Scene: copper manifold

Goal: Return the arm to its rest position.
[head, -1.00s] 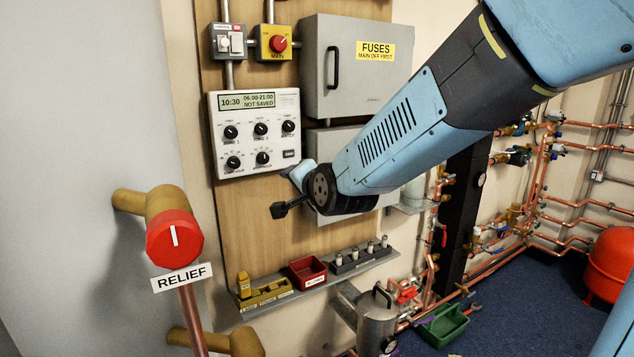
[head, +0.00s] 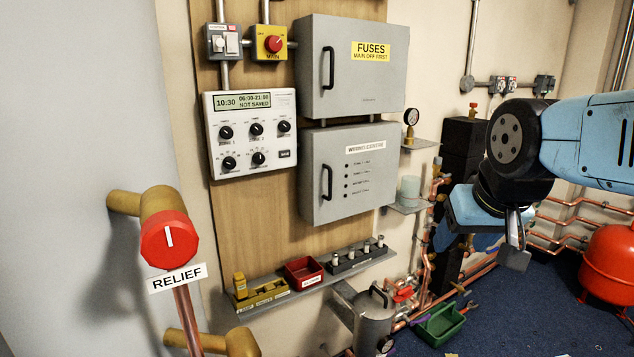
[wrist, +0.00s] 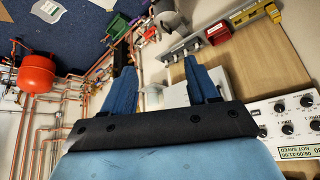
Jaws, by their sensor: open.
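My arm (head: 590,140) comes in from the right edge of the head view and bends down at a black joint. My gripper (head: 512,245) hangs below that joint, clear of the wall boards and fittings. In the wrist view, my gripper (wrist: 163,90) shows two blue fingers spread apart with nothing held between them. In the head view the fingers are partly hidden behind the wrist housing.
The timer panel (head: 252,133), fuse box (head: 352,75) and wiring centre box (head: 347,175) are on the wooden board. A red relief knob (head: 170,240) stands at left. Copper pipes (head: 570,225) and a red tank (head: 610,255) are at right. A green tray (head: 440,325) lies on the floor.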

